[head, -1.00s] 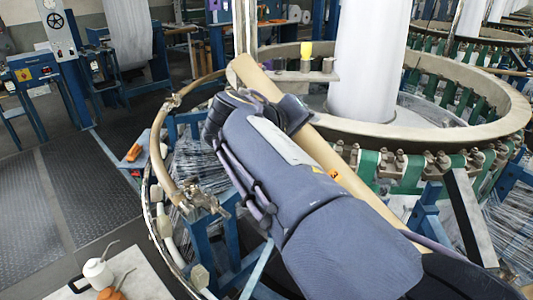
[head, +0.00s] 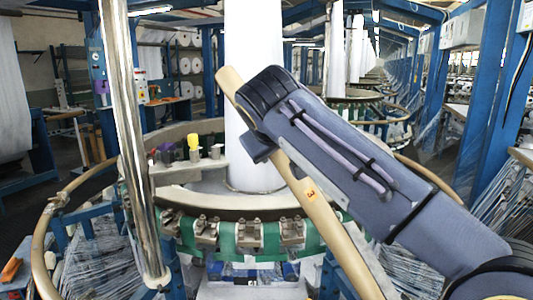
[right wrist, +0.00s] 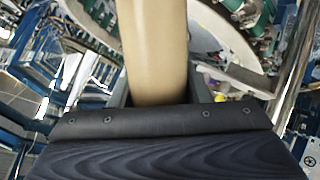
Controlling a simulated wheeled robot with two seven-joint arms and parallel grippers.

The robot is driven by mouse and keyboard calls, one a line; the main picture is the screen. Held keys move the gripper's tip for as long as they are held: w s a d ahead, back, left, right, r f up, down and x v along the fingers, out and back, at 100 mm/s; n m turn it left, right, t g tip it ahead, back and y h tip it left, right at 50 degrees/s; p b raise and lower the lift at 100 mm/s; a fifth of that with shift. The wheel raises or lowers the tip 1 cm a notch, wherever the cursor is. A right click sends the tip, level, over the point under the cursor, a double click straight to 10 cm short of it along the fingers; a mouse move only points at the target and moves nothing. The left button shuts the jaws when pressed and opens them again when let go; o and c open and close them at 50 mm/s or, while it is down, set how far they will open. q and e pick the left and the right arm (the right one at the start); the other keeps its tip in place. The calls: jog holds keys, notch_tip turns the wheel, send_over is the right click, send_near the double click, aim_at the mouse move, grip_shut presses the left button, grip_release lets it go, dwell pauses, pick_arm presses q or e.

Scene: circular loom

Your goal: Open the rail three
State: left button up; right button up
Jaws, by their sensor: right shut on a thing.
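Rail three (head: 311,200) is a tan, round bar with a small orange label marked 3. In the head view it runs diagonally from upper left to lower right, in front of the loom. My right gripper (head: 262,147) is shut around its upper part, just below the free upper end. The dark wrist partly covers the rail there. In the right wrist view the rail (right wrist: 152,45) passes between the fingers (right wrist: 157,92) and extends away from them. The rail's lower end is cut off by the picture edge. My left gripper is not in view.
A shiny vertical pole (head: 134,140) stands left of the rail. Behind is the loom's pale ring (head: 225,206) with green parts and metal clamps, and a white fabric column (head: 252,100). A curved tan rail (head: 62,198) lies at left. Blue frames (head: 483,105) stand at right.

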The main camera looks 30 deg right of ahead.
jog(key=o, duration=1.4)
jog(key=shift+s+a+r, duration=0.2)
jog(key=shift+s+a, duration=0.05)
jog(key=b+v, duration=0.2)
jog(key=v, duration=0.5)
jog(key=shift+d, duration=0.1)
